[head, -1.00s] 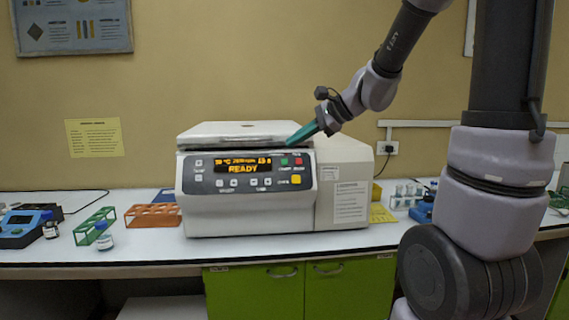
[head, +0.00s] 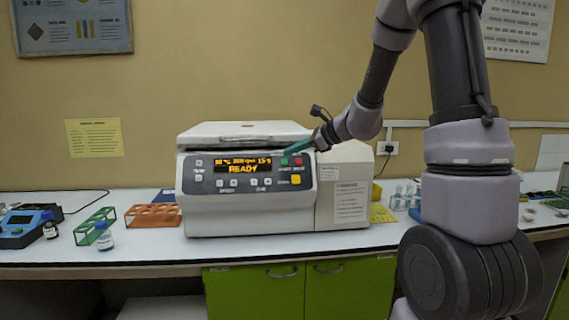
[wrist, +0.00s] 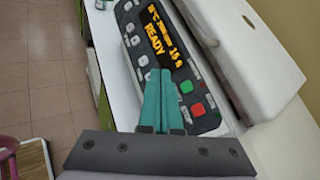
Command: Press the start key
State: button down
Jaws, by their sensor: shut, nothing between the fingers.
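The centrifuge (head: 245,215) stands on the bench with its lid closed. Its display (head: 243,168) reads READY in orange. The green start key (head: 285,161) sits right of the display, beside the red stop key (head: 298,161); the green key also shows in the wrist view (wrist: 198,109), next to the red one (wrist: 186,87). My gripper (head: 290,151) has teal fingers and is shut and empty. Its tips are at the upper right of the panel, just above the green key in the head view. In the wrist view the fingers (wrist: 160,75) point toward the panel near the keys; the gap to the panel is unclear.
A yellow key (head: 296,180) is below the start and stop keys. Left on the bench are an orange rack (head: 153,215), a green rack (head: 90,228) and a small bottle (head: 104,238). Vials (head: 402,197) stand to the right of the centrifuge.

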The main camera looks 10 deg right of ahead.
jog(key=shift+w+d+f, duration=0.1)
jog(key=shift+w+f, duration=0.6)
jog(key=shift+w, duration=0.4)
jog(key=shift+w+f, duration=0.75)
jog(key=shift+w, duration=0.4)
jog(key=shift+w+d+f, duration=0.1)
jog(key=shift+w+f, duration=0.6)
jog(key=shift+w, duration=0.4)
jog(key=shift+w+f, duration=0.1)
jog(key=shift+w+f, duration=0.1)
jog(key=shift+w, duration=0.15)
jog(key=shift+w+f, duration=0.2)
jog(key=shift+w, duration=0.1)
jog(key=shift+s, duration=0.1)
dwell(0.3)
jog(key=shift+s+r, duration=0.4)
jog(key=shift+s, duration=0.15)
jog(key=shift+s+a+r, duration=0.1)
jog(key=shift+s+r, duration=0.35)
jog(key=shift+s, duration=0.25)
jog(key=shift+s+r, duration=0.45)
jog(key=shift+s, duration=0.25)
jog(key=shift+s+a+r, duration=0.1)
jog(key=shift+s+r, duration=0.35)
jog(key=shift+s, duration=0.25)
